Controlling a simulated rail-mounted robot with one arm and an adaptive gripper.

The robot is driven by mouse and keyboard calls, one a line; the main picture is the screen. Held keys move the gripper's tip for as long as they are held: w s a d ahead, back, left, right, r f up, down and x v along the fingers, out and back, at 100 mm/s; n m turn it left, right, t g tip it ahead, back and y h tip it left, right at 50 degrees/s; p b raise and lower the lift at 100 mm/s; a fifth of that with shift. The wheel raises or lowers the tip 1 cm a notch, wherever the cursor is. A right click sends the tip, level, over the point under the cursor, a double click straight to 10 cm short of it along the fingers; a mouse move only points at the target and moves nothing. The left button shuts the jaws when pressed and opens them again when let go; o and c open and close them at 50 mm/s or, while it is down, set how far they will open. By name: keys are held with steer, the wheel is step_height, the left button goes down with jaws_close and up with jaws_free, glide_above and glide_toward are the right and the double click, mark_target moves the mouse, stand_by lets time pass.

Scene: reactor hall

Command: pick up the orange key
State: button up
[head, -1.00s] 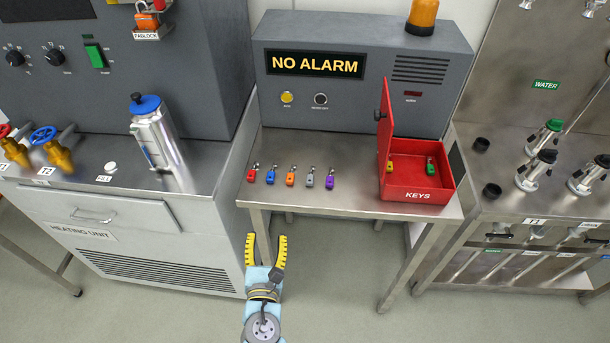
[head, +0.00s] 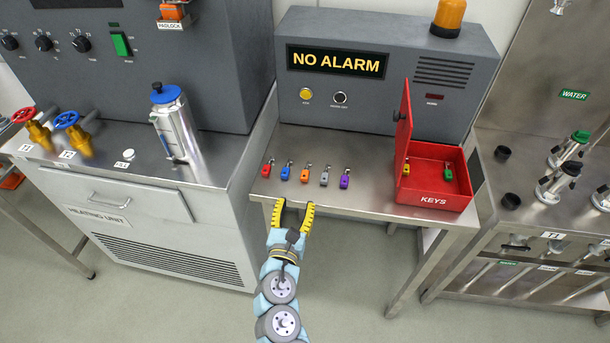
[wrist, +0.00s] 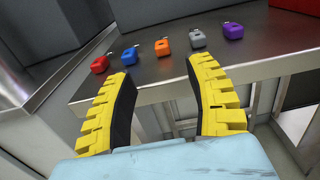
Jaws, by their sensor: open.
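The orange key (head: 305,175) lies on the steel table, in the middle of a row of keys. A blue key (head: 285,173) is on its left and a grey key (head: 324,179) on its right. My gripper (head: 293,204) is open and empty at the table's front edge, in front of the row. In the wrist view the orange key (wrist: 162,47) shows beyond and between the two yellow fingers (wrist: 160,85), clear of both.
A red key (head: 267,169) and a purple key (head: 345,179) end the row. The open red KEYS box (head: 432,200) stands at the table's right with a yellow and a green key inside. The grey alarm unit (head: 390,100) stands behind. The heating unit (head: 150,225) is at the left.

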mark_target(304, 177)
steer(key=shift+w+d+b, duration=0.2)
steer(key=shift+w, duration=1)
steer(key=shift+w+d+b, duration=0.15)
steer(key=shift+w+d, duration=0.05)
steer(key=shift+w, duration=1)
steer(key=shift+w+d+f+b, duration=0.1)
steer(key=shift+w+d+b, duration=0.2)
steer(key=shift+w, duration=0.45)
steer(key=shift+w+d+b, duration=0.15)
steer(key=shift+w+b, duration=0.15)
steer(key=shift+w, duration=0.45)
steer(key=shift+w+d, duration=0.1)
steer(key=shift+w, duration=0.95)
jaws_close()
